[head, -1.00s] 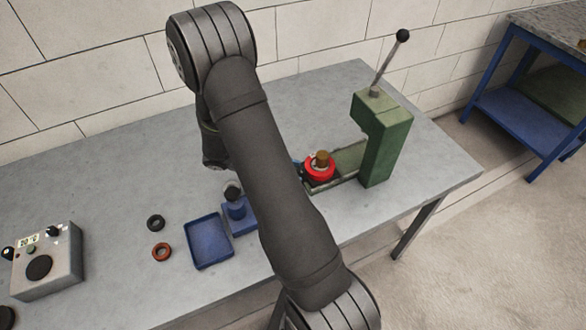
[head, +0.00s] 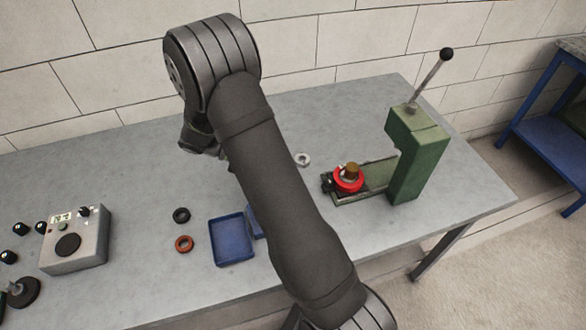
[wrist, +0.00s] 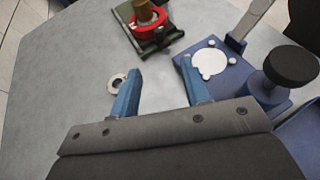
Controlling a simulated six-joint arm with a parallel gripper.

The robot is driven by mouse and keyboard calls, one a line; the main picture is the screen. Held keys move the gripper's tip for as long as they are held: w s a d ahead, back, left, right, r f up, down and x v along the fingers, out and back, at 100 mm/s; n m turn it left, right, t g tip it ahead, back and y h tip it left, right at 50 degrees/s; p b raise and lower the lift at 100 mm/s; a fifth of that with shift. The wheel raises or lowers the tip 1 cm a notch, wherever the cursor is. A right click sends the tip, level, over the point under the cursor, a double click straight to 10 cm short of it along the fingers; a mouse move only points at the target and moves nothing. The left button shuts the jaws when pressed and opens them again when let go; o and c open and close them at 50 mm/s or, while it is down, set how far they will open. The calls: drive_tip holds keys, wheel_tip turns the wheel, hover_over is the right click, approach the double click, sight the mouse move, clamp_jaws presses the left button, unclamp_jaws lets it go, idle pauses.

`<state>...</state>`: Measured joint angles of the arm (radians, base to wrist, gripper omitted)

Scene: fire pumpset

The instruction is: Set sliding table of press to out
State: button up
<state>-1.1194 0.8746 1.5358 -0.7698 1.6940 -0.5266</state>
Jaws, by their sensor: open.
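The press (head: 418,155) is a green frame with a black-knobbed lever, standing at the right of the grey table. Its sliding table (head: 343,198) reaches out to the left of the frame and carries a red ring-shaped part (head: 349,179) with a brown-gold piece upright in its middle. In the wrist view the sliding table (wrist: 150,46) and the red part (wrist: 149,24) are at the top, beyond my fingers. My gripper (wrist: 158,78) has two blue fingers spread apart with nothing between them. In the head view my arm hides the gripper.
A grey ring (head: 302,159) lies left of the sliding table. A blue fixture with a white disc (wrist: 209,63) and black knob stands right of my fingers. A blue tray (head: 231,239), black ring (head: 181,215), orange ring (head: 184,244) and control box (head: 75,240) are at left.

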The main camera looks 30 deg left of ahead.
drive_tip(key=shift+v, duration=1.5)
drive_tip(key=shift+d, duration=0.1)
drive_tip(key=x, duration=1.6)
drive_tip(key=shift+w+d+f, duration=0.15)
drive_tip(key=shift+d, duration=0.1)
drive_tip(key=shift+w+d+f, duration=0.15)
drive_tip(key=shift+w+d, duration=0.1)
drive_tip(key=shift+d, duration=0.2)
